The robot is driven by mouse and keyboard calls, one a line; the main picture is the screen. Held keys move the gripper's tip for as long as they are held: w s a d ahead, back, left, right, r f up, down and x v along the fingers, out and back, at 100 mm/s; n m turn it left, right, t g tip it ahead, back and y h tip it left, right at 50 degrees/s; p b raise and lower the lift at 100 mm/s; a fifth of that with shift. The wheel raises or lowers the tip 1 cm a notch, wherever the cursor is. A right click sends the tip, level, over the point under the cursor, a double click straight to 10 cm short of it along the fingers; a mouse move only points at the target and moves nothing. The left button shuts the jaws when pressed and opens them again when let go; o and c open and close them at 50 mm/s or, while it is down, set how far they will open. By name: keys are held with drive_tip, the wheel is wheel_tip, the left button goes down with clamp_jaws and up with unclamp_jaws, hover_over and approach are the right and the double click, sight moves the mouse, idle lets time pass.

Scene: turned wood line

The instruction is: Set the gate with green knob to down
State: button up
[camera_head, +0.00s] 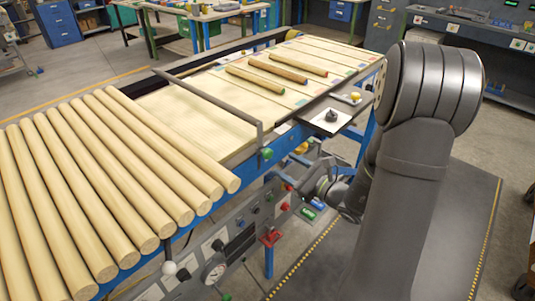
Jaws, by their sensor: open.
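The gate (208,100) is a thin grey bar that crosses the wooden line, between the thick rods and a bare stretch of bed. Its green knob (267,154) is at the near end, by the blue side rail. I cannot tell for certain whether the bar is raised or lowered. My gripper (299,184) is low beside the line, below and right of the green knob and apart from it. It is open and looks empty. Its fingers are small and partly lost against the dark control panel, and my arm fills the right foreground.
Several thick pale rods (97,175) lie side by side at left. Three thinner rods (276,69) lie on the far bed. A side shelf (338,112) holds small items. A control panel (228,246) with knobs and a gauge runs below the line. A red part (270,237) juts out there.

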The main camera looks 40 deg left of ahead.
sight(270, 156)
drive_tip(key=a, duration=0.8)
drive_tip(key=shift+a, duration=0.25)
drive_tip(key=shift+c, duration=0.4)
